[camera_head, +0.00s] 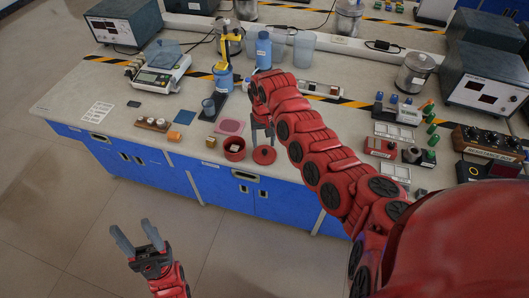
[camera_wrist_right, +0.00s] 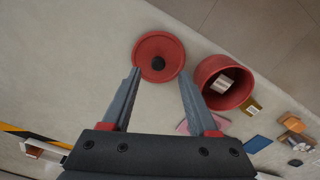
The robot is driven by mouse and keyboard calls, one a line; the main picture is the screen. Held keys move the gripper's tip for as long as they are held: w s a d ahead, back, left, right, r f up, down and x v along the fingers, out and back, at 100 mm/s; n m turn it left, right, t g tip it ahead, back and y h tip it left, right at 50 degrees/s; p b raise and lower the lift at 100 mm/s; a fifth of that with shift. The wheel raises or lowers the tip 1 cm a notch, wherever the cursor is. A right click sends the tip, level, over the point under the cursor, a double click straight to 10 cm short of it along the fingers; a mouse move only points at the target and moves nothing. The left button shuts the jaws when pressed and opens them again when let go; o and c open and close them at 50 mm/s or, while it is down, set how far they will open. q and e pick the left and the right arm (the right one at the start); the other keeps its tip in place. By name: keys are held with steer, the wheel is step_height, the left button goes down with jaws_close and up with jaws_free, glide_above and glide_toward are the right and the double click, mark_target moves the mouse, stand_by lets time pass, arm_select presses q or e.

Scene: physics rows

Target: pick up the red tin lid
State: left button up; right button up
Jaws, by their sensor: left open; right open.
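The red tin lid (camera_head: 264,155) lies flat near the front edge of the bench, a red disc with a dark knob in its middle. In the right wrist view the lid (camera_wrist_right: 159,57) is ahead of the fingertips, nearer the left finger. My right gripper (camera_head: 262,133) is open and empty above the bench, just behind the lid; its fingers also show in the right wrist view (camera_wrist_right: 160,80). The open red tin (camera_head: 234,148) stands beside the lid with a pale block inside (camera_wrist_right: 221,84). My left gripper (camera_head: 138,240) is open and empty over the floor, in front of the bench.
A pink mat (camera_head: 229,127) and a small tan block (camera_head: 211,142) lie near the tin. Blue bottle (camera_head: 263,50), scale (camera_head: 161,72) and clear cups stand further back. Terminals and switches crowd the right side. The bench's front edge is close to the lid.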

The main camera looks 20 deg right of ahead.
mark_target(265, 150)
step_height(265, 150, down, 4)
steer(key=shift+s+d+r+p, duration=0.15)
steer(key=shift+r+p, duration=0.1)
steer(key=shift+p, duration=0.25)
steer(key=shift+f, duration=0.3)
jaws_close()
